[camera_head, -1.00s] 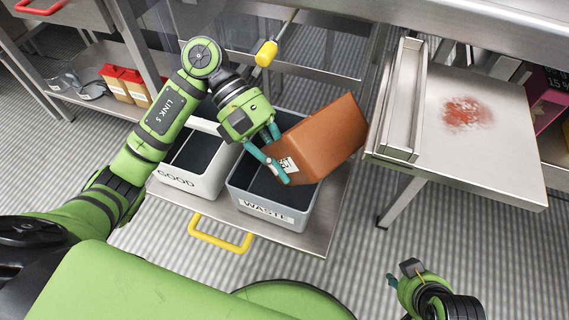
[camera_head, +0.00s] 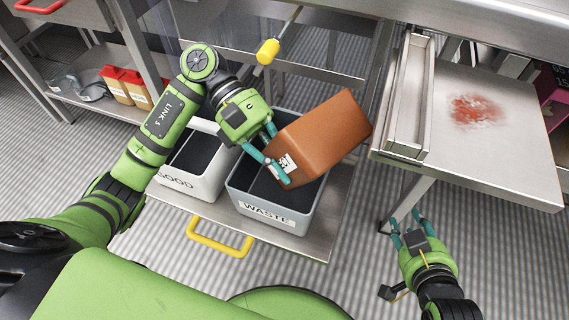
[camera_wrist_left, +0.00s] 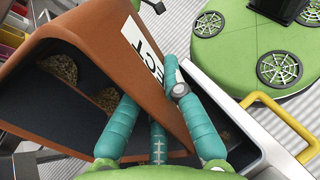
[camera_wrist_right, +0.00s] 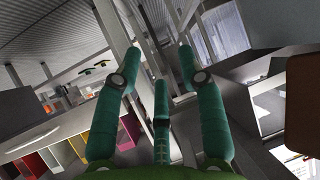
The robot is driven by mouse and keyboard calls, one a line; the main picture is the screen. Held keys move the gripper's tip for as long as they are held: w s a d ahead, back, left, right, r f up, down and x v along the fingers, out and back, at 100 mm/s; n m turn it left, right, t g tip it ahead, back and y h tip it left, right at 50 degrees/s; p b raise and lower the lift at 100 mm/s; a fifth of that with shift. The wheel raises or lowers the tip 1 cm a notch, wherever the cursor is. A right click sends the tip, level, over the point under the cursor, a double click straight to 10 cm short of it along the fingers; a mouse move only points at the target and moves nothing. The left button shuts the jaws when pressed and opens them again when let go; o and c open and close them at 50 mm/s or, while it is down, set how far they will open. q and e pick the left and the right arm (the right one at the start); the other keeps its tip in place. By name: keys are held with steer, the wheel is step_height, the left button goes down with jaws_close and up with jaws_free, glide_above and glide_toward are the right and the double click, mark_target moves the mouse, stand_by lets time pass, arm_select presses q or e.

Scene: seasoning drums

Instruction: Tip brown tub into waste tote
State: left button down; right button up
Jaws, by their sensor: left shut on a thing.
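The brown tub (camera_head: 328,132) is tilted in the air above the grey waste tote (camera_head: 240,198) and overhangs its right side. My left gripper (camera_head: 274,155) is shut on the tub's wall near its white label. In the left wrist view the tub (camera_wrist_left: 95,35) shows a dark inside with a few brown clumps clinging in it. My right gripper (camera_head: 405,218) is open and empty, low beside the right table.
The white good tote (camera_head: 180,183) stands left of the waste tote on a shelf with a yellow handle (camera_head: 220,243). A steel table (camera_head: 500,160) with a red stain stands at right. A yellow-handled tool (camera_head: 268,51) is behind my left gripper. Red-lidded containers (camera_head: 125,88) sit at back left.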

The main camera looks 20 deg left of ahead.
arm_select(q)
steer(key=shift+w+a+f+h+b, duration=0.1)
steer(key=shift+f+h+b, duration=0.1)
steer(key=shift+h+b, duration=0.4)
steer(key=shift+g, duration=0.3)
arm_select(e)
steer(key=w+a+r+t+y, duration=0.2)
steer(key=r+t, duration=0.3)
steer(key=r, duration=0.4)
steer(key=shift+w+a+r+n+t+y, duration=0.25)
steer(key=shift+w+a+n, duration=0.2)
steer(key=shift+a, duration=0.3)
